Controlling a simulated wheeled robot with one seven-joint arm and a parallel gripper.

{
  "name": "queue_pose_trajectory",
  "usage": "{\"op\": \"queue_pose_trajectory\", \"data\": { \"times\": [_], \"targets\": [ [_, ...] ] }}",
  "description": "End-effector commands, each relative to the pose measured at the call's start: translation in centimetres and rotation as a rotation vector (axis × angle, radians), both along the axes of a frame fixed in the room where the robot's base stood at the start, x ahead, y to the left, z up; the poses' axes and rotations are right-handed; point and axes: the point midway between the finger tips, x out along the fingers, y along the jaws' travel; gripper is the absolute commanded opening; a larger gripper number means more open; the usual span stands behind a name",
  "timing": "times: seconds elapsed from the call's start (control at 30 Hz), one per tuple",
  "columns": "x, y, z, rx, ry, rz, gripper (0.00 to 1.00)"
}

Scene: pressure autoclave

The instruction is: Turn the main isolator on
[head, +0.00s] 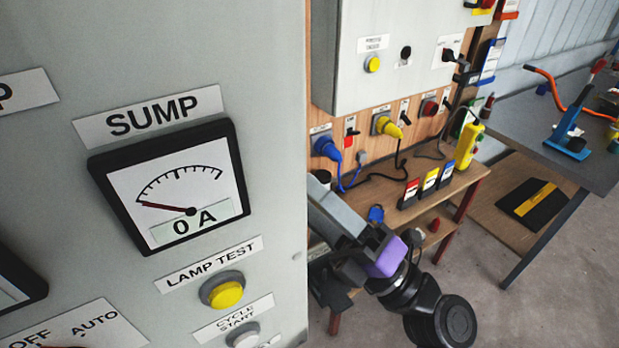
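No part in view can be read for certain as the main isolator. A red and yellow part (482,5) is cut off by the top edge, at the upper right of a grey wall box (415,25); it may be an isolator handle, but I cannot tell. A black handle-like part (456,58) sits on a white plate on the same box; its label is too small to read. My arm, grey and black with a purple band, shows at the lower middle. My gripper's fingers are not in view.
A large grey panel (270,60) fills the left, with a SUMP meter (180,190) reading near 0 and a yellow lamp test button (226,294). Behind my arm, a wooden bench (455,190) holds several small boxes. A dark table (545,140) stands right. Floor at lower right is clear.

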Motion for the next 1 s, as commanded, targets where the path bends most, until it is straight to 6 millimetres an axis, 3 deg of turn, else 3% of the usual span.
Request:
{"op": "queue_pose_trajectory", "data": {
  "times": [0.03, 1.0],
  "targets": [
    [-0.1, -0.1, 0.8, -0.018, 0.027, -0.003, 0.12],
    [0.2, 0.0, 2.4, -0.501, 0.731, -0.006, 0.12]
  ]
}}
